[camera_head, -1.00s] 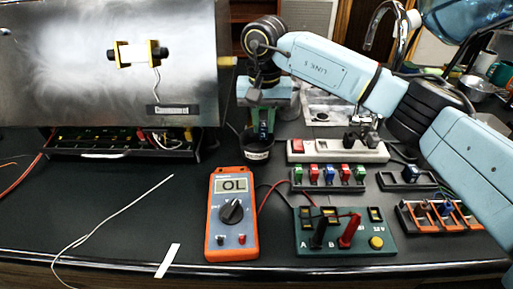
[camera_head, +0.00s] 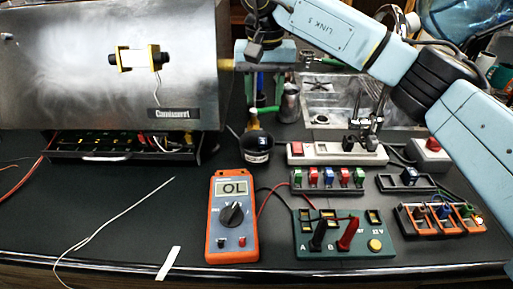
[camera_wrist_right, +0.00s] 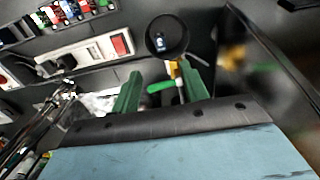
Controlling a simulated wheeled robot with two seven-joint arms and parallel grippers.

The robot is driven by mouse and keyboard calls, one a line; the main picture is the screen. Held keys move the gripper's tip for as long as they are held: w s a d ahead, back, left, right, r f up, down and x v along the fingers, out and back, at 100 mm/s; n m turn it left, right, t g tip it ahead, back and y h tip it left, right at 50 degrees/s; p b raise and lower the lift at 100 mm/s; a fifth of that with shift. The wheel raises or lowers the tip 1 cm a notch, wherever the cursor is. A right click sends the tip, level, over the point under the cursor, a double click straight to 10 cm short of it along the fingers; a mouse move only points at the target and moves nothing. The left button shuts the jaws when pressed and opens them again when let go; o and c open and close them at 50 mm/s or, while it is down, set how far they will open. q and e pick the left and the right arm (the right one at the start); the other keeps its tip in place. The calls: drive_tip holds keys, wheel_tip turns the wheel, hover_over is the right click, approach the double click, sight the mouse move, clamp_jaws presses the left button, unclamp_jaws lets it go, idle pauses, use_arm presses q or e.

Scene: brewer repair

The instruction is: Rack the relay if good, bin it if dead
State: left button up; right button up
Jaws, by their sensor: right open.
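The orange multimeter (camera_head: 232,216) reads OL. Its red and black probes stand on the green test board (camera_head: 345,245). A rack (camera_head: 328,188) holds several coloured relays. My left gripper is out of view.
A white power strip (camera_head: 337,153) with a red switch lies behind the rack. A black holder (camera_head: 407,184) with a blue piece and an orange-edged tray (camera_head: 441,219) stand at right. The metal brewer (camera_head: 90,60) fills the back left. The left front bench is mostly clear.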

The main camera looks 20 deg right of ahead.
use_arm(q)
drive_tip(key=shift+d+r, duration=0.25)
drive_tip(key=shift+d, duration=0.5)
use_arm(e)
wheel_tip(320, 180, up, 5)
drive_tip(key=shift+f, duration=0.1)
